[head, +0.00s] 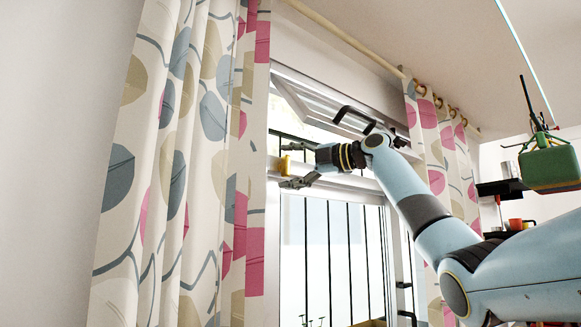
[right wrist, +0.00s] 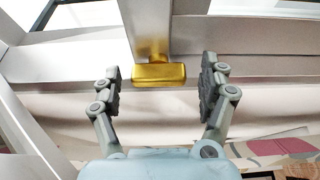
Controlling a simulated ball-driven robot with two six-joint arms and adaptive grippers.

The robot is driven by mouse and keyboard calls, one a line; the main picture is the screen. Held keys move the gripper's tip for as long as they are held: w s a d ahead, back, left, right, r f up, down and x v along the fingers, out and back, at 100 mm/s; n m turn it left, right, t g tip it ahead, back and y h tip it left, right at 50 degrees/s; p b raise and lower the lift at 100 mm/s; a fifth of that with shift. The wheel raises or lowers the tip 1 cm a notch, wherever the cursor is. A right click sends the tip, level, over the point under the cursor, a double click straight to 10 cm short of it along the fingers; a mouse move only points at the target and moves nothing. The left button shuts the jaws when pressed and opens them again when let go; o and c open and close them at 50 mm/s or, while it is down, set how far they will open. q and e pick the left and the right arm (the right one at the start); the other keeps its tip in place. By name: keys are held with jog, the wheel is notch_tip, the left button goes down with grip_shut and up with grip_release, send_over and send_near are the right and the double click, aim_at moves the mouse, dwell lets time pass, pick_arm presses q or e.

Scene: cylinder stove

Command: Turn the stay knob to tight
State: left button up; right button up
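The stay knob is a small yellow-gold piece (right wrist: 158,75) on the window frame. In the right wrist view it sits between the two fingers of my right gripper (right wrist: 160,88), with a gap on each side. In the head view the knob (head: 284,164) shows at the left part of the window frame. My right gripper (head: 292,164) is open there, its fingers above and below the knob. The top window sash (head: 325,108) is tilted open above my right arm. My left gripper is not in view.
Patterned curtains hang left (head: 175,165) and right (head: 437,150) of the window. A black handle (head: 355,117) is on the tilted sash near my right wrist. A green hanging object (head: 549,167) and a dark shelf (head: 500,187) are at the right.

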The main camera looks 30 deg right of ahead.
jog(key=v, duration=1.2)
jog(key=shift+f, duration=0.15)
